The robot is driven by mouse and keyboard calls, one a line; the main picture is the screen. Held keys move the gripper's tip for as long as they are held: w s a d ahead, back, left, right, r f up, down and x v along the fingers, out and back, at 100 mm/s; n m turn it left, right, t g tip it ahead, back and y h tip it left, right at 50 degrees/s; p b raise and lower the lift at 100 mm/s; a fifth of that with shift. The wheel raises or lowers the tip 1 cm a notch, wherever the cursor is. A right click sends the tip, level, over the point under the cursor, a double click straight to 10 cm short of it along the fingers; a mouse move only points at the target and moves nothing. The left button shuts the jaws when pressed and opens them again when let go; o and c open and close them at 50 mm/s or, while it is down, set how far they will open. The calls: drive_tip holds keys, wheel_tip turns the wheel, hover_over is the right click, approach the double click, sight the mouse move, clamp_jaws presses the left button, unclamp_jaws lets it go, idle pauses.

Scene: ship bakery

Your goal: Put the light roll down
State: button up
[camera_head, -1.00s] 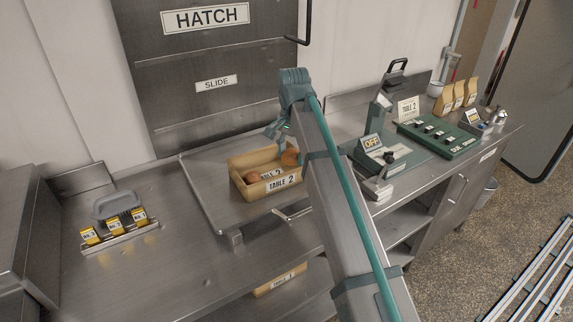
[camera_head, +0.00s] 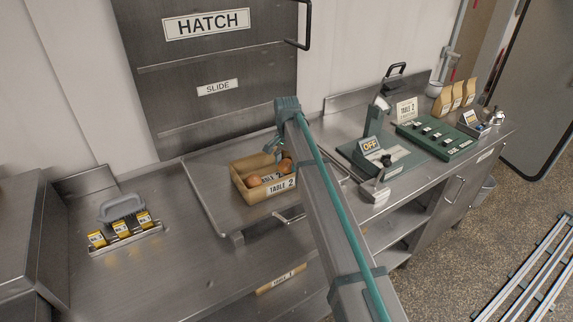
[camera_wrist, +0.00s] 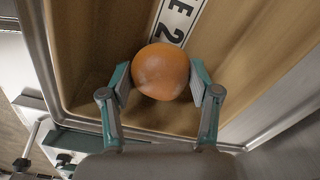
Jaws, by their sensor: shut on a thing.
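An orange-brown roll (camera_wrist: 160,72) sits between the two fingers of my gripper (camera_wrist: 162,88) in the wrist view, and the fingers are shut on it. It is inside the tan box labelled TABLE 2 (camera_wrist: 245,60), close to one end. In the head view the held roll (camera_head: 286,165) is at the right end of the box (camera_head: 266,193), partly behind my arm. A second brown roll (camera_head: 253,181) lies at the left in the same box. Whether the held roll touches the box floor I cannot tell.
The box stands on a metal tray (camera_head: 215,208) below the hatch (camera_head: 215,75). A rack with yellow tags (camera_head: 123,230) is at the left. A device showing OFF (camera_head: 370,145) and a green panel (camera_head: 437,139) are at the right. The left counter is mostly bare.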

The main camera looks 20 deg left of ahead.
sight(286, 162)
drive_tip(key=shift+f, duration=0.55)
drive_tip(key=o, duration=1)
drive_tip(key=shift+f, duration=0.15)
drive_tip(key=shift+o, duration=0.2)
wheel_tip(286, 162, up, 12)
drive_tip(key=b, duration=0.3)
drive_tip(key=shift+r, duration=0.2)
